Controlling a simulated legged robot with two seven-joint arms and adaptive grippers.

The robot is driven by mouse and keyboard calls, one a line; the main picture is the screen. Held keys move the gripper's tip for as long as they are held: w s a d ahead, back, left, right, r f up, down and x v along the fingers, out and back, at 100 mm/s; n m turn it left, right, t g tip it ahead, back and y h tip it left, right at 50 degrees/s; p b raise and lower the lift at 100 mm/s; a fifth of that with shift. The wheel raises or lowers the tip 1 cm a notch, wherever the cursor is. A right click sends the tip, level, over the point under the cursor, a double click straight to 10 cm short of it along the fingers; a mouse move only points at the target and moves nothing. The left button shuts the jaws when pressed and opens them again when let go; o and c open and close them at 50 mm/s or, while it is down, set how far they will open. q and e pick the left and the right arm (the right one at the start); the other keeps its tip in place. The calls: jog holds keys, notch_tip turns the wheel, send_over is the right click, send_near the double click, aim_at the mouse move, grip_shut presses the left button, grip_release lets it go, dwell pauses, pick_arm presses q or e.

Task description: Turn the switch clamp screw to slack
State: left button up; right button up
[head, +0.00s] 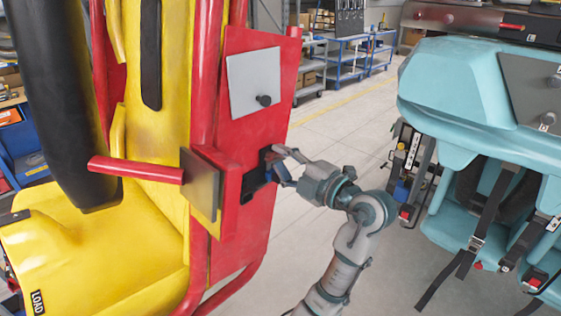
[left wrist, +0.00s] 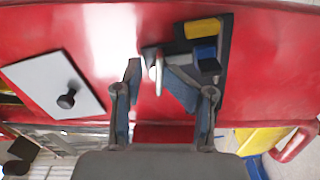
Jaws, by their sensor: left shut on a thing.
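The switch clamp screw (left wrist: 157,72) shows in the left wrist view as a small pale pin at a dark bracket (left wrist: 222,62) on the red panel. A blue block (left wrist: 206,53), seemingly the switch, and a yellow piece sit at this bracket. My left gripper (head: 282,166) is at the dark bracket on the side of the red panel in the head view. In the left wrist view its fingers (left wrist: 154,82) are on either side of the screw, shut on it. The screw's turn angle cannot be told. My right gripper is in neither view.
The red panel (head: 246,90) carries a grey plate (head: 255,75) with a black knob above the bracket. A yellow seat (head: 90,250) with a black restraint stands left; a red bar sticks out there. A teal car (head: 455,85) stands right. Open floor lies between.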

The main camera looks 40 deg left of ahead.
pick_arm(q)
jog(key=d, duration=1.2)
jog(key=shift+s+d, duration=0.2)
jog(key=shift+s, duration=0.25)
jog(key=shift+a, duration=0.1)
